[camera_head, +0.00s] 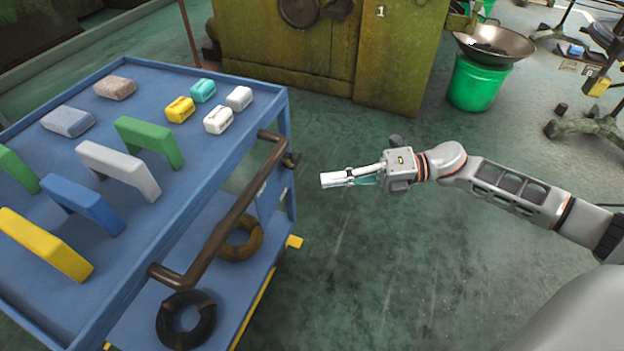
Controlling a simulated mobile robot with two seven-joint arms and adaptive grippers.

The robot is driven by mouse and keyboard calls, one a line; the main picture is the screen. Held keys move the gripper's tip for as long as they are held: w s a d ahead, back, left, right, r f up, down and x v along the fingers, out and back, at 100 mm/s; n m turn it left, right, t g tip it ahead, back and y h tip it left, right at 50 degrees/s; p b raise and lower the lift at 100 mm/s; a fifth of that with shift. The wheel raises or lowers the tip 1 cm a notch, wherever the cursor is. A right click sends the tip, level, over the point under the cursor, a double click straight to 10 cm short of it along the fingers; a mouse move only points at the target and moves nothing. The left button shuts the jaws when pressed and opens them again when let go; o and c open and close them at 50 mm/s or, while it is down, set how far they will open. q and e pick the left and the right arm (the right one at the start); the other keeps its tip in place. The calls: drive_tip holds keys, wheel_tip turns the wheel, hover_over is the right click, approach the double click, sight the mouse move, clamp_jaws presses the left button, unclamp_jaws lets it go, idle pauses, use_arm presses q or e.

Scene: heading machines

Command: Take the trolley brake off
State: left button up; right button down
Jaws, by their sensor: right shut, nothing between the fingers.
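The blue trolley (215,140) stands at the left, with a brown bar handle (232,215) along its near right side. A small dark knob-like part (291,160) sits at the handle's far end. A yellow tab (294,241) sticks out low at the trolley's right corner. I cannot tell which part is the brake, or its state. My right gripper (326,180) is shut and empty, to the right of the handle's far end and apart from the trolley in the picture. It points left. My left gripper is not in view.
Several coloured blocks and bracket-shaped pieces lie on the trolley's top. A black ring (187,318) and a brown ring (240,240) lie on its lower shelf. A green machine (300,60) and a green bucket (474,85) stand behind. The floor right of the trolley is clear.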

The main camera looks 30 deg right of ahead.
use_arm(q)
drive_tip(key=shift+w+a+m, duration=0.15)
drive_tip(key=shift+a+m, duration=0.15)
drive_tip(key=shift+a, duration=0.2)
use_arm(e)
drive_tip(key=v, duration=0.3)
